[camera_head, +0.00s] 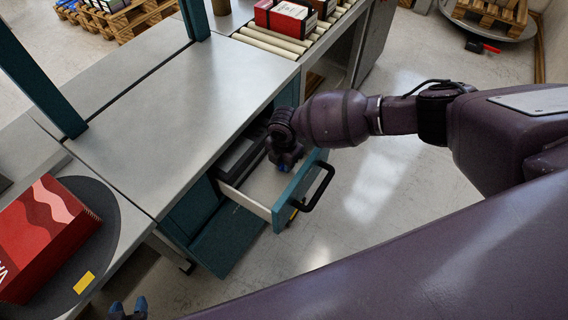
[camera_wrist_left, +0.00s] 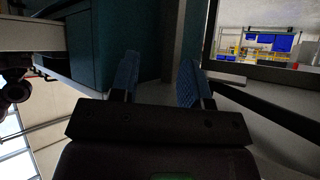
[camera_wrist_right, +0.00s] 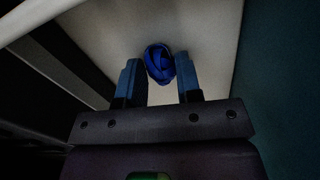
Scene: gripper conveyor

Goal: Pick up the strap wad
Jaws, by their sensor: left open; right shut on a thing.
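The strap wad (camera_wrist_right: 160,62) is a small blue coiled bundle in the right wrist view, over the pale floor of the open drawer (camera_head: 258,205). My right gripper (camera_wrist_right: 160,72) is shut on it, with one blue finger on each side. In the head view my right gripper (camera_head: 287,162) reaches down into the drawer, and the wad cannot be told apart from the fingers there. I cannot tell whether the wad touches the drawer floor. My left gripper (camera_head: 128,307) is open and empty at the bottom left of the head view; its spread fingers show in the left wrist view (camera_wrist_left: 160,75).
The drawer front has a black handle (camera_head: 316,190). A grey worktop (camera_head: 165,105) lies above the drawer. A red box (camera_head: 45,235) stands on a dark round plate at the left. A roller conveyor (camera_head: 270,42) with boxes is at the back.

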